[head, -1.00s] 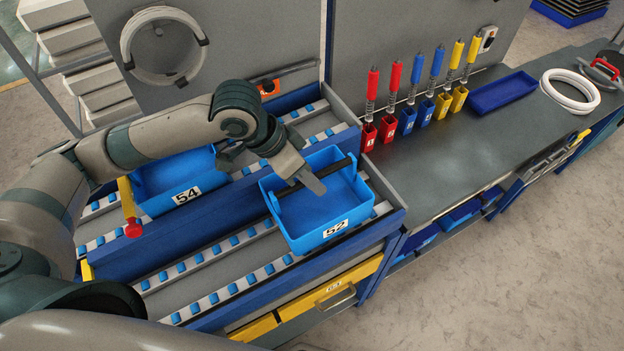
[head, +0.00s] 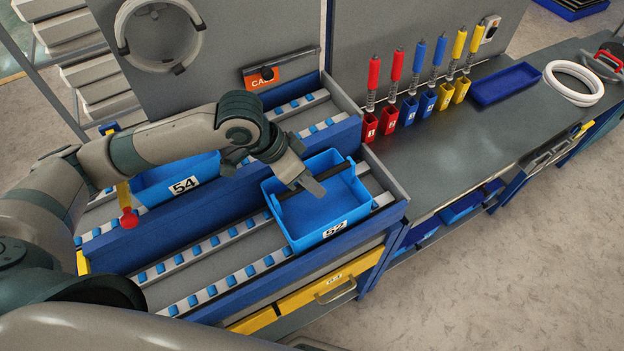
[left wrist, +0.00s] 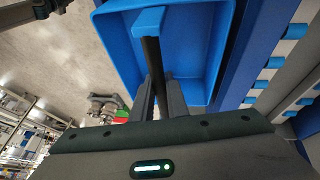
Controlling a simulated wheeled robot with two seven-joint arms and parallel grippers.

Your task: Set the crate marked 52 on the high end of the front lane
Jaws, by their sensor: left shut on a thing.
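The blue crate marked 52 (head: 322,212) is at the right end of the front lane (head: 215,272), its label facing the front. It looks level; whether its base touches the rollers I cannot tell. My left gripper (head: 306,182) reaches down over the crate from the left. In the left wrist view the gripper (left wrist: 155,95) is shut on the crate's dark handle bar (left wrist: 152,60), with the blue crate (left wrist: 195,50) below it. The fingertips and part of the handle are partly hidden. My right gripper is not in view.
A blue crate marked 54 (head: 180,184) stands on the back lane, partly behind my arm. A blue divider (head: 190,222) separates the lanes. Red, blue and yellow holders (head: 410,110) and a blue tray (head: 505,84) stand on the bench at right. The front lane left of crate 52 is clear.

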